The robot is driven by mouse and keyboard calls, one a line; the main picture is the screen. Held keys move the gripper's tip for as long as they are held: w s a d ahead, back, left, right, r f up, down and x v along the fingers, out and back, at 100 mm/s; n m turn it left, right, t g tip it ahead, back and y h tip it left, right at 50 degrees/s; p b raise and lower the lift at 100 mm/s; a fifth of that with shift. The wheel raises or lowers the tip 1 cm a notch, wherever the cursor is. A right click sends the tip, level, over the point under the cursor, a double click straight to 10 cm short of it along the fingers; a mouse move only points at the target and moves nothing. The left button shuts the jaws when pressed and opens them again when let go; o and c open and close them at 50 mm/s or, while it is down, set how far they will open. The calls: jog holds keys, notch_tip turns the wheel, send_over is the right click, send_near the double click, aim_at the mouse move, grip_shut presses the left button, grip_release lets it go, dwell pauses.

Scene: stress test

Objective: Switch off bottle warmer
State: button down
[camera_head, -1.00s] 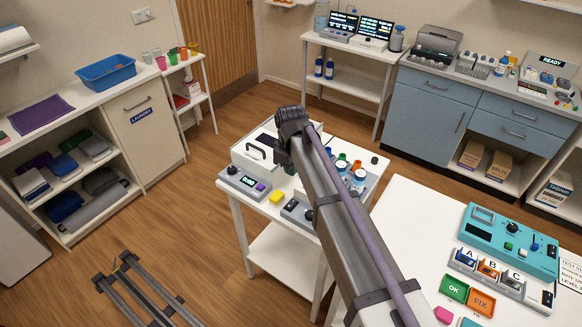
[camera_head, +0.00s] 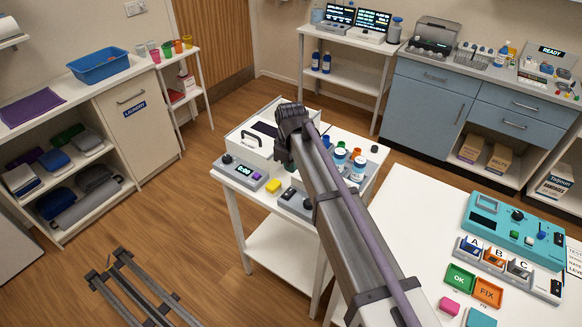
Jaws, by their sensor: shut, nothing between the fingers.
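A white cart (camera_head: 258,245) stands in the middle of the view. On it is a grey control unit (camera_head: 240,172) with a dark knob, a lit green display and a purple button. A second grey unit (camera_head: 296,203) with a dark knob or switch sits at the front edge, partly covered by my arm. I cannot tell for certain which unit is the bottle warmer. My arm reaches over the cart from the lower right. My gripper is not visible; the arm's upper joint hides what lies behind it.
A white box with a black handle (camera_head: 252,144) and a yellow block (camera_head: 273,186) are also on the cart. A white table (camera_head: 400,225) at right holds a teal device (camera_head: 512,228) and coloured blocks. Wooden floor (camera_head: 170,225) is open left of the cart.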

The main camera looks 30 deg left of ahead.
aim_at(289, 193)
notch_tip(289, 193, down, 9)
jog(key=b, duration=0.7)
jog(key=shift+r, duration=0.1)
jog(key=shift+f+b, duration=0.3)
jog(key=shift+r, duration=0.2)
jog(key=shift+s+r+p, duration=0.25)
jog(key=shift+s+p, duration=0.2)
jog(key=shift+s, duration=0.3)
